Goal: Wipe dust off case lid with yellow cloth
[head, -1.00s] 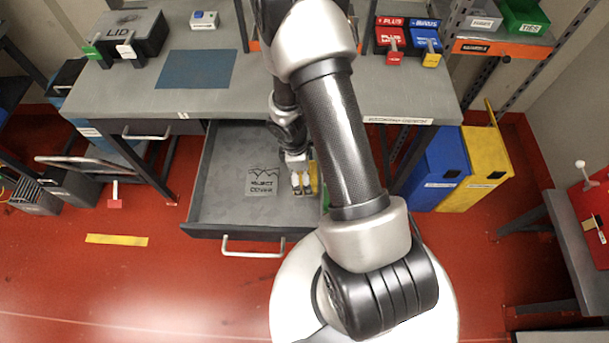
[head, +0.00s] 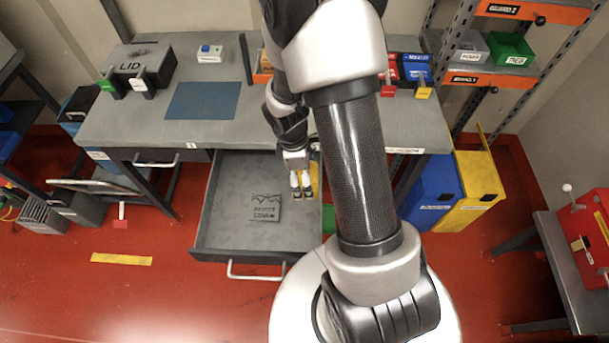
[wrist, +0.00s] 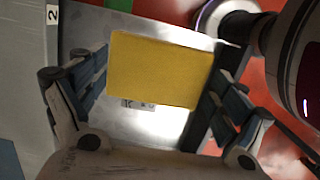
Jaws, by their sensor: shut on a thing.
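The case with its lid is a dark grey box marked LID (head: 140,68) at the back left of the bench, with dark marks on its top. My gripper (head: 302,192) is over the right side of the open drawer. It is shut on the yellow cloth (wrist: 160,68), a flat rectangle between the two fingers in the wrist view. A sliver of the yellow cloth (head: 315,178) shows beside my gripper in the head view; my arm hides part of it.
The open drawer (head: 225,215) holds a grey labelled plate (head: 265,208). A blue mat (head: 202,101) lies on the bench (head: 130,125), right of the case. Green (head: 106,85) and white (head: 140,84) tags stand before the case. Blue (head: 428,195) and yellow (head: 475,190) bins stand right.

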